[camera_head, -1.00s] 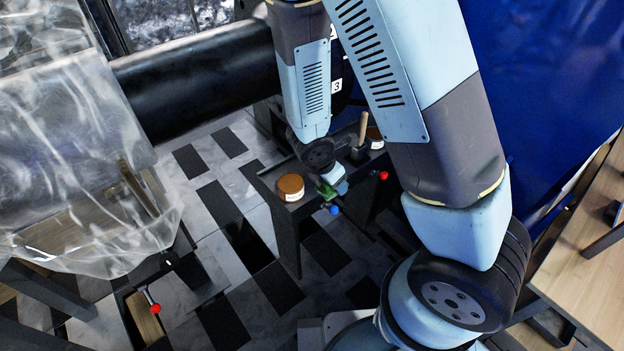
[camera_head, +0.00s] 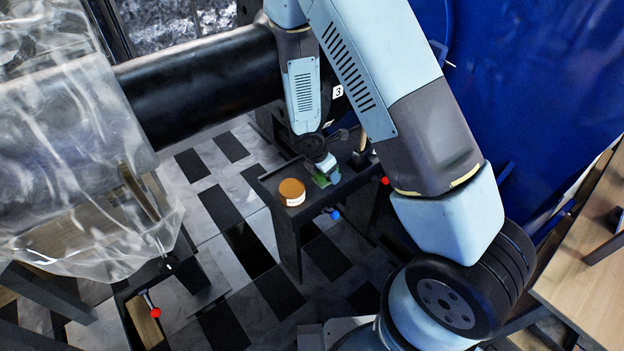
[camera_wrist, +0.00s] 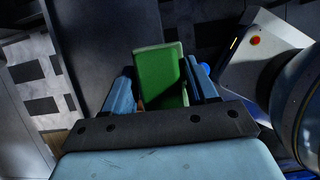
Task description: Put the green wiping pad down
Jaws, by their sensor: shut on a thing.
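The green wiping pad (camera_wrist: 160,75) is a flat green block, held between the two blue fingers of my gripper (camera_wrist: 161,88) in the wrist view. My gripper is shut on it. In the head view my gripper (camera_head: 327,177) is over the dark grey stand (camera_head: 280,207), with the green pad (camera_head: 321,181) showing small at its tip. I cannot tell whether the pad touches the stand's top.
An orange-lidded jar (camera_head: 292,192) stands on the stand left of my gripper. A wooden-handled tool (camera_head: 362,140) is behind it at right. A large black pipe (camera_head: 200,85) runs behind.

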